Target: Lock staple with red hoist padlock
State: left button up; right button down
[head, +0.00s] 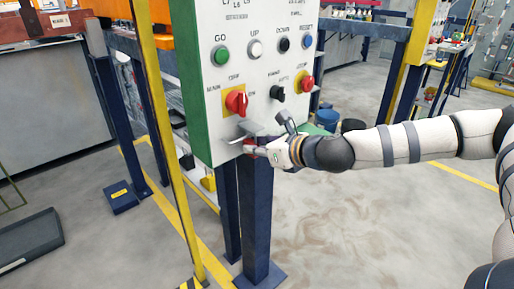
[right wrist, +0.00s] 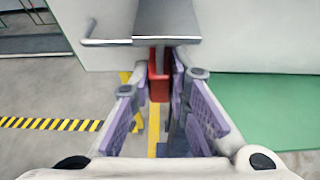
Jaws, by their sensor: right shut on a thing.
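My right gripper (head: 262,150) is at the lower front of the white control panel (head: 240,75). It is shut on the red padlock (head: 249,146), only a small part of which shows in the head view. In the right wrist view the padlock (right wrist: 158,88) sits between the purple-padded fingers (right wrist: 160,78). A grey metal plate (right wrist: 167,20) lies just above the padlock there and hides its top. A thin bent rod (right wrist: 105,42) sticks out left of the plate. I cannot tell whether the shackle is through the staple. My left gripper is not in view.
The panel carries several buttons and a red rotary switch (head: 236,101) above my gripper. A dark blue post (head: 255,215) stands under the panel, and a yellow post (head: 165,120) stands left of it. The floor (head: 370,225) at right is clear.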

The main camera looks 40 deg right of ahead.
jog(key=shift+r, duration=0.45)
jog(key=shift+f, duration=0.45)
jog(key=c, duration=1.4)
grip_release()
jog(key=shift+c, duration=0.2)
